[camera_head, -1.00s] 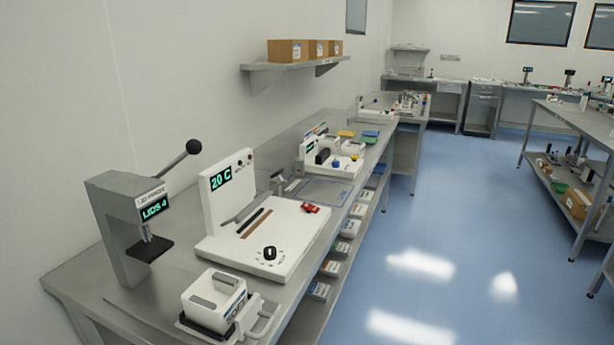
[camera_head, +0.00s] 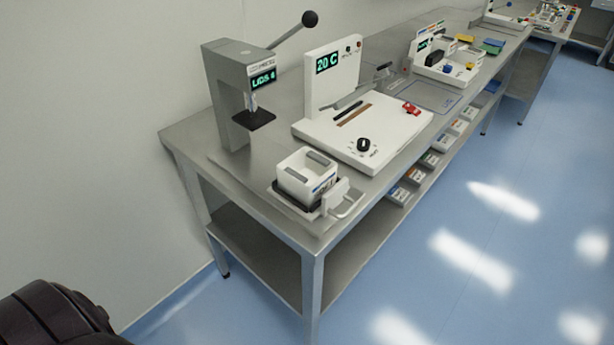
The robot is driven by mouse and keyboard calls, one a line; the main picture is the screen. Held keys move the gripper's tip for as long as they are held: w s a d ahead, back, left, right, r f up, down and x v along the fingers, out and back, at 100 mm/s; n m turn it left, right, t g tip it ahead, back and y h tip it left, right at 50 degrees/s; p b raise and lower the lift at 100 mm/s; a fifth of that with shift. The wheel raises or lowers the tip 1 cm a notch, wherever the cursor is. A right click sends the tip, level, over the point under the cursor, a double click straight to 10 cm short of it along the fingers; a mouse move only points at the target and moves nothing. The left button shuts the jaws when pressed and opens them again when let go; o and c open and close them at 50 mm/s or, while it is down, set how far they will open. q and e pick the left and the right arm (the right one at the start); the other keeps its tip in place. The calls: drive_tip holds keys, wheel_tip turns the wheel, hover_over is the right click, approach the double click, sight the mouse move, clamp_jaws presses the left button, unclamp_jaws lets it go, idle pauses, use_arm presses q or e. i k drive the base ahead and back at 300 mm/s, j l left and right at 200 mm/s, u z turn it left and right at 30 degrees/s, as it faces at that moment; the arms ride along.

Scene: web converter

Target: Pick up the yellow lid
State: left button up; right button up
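Neither of my grippers shows. A dark, rounded part of my own body fills the bottom left corner, far from the yellow piece.
The bench (camera_head: 190,135) carries a grey lever press (camera_head: 222,85), a white unit reading 20 C (camera_head: 385,125) and a white box (camera_head: 306,178) in a dark tray at the near end. Labelled bins sit on the shelf below. The blue floor (camera_head: 440,200) to the right is clear.

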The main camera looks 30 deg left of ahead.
sight(467, 38)
drive_tip(key=i+l+z, duration=0.6)
drive_tip(key=i, duration=0.8)
drive_tip(key=i+j+z, duration=0.1)
drive_tip(key=i+z, duration=0.2)
drive_tip(key=i, duration=0.7)
drive_tip(key=i+l+u, duration=0.1)
drive_tip(key=i+u, duration=0.25)
drive_tip(key=i, duration=0.25)
drive_tip(key=i+l+u, duration=0.35)
drive_tip(key=i, duration=0.2)
drive_tip(key=i+l+u, duration=0.3)
drive_tip(key=i, duration=0.25)
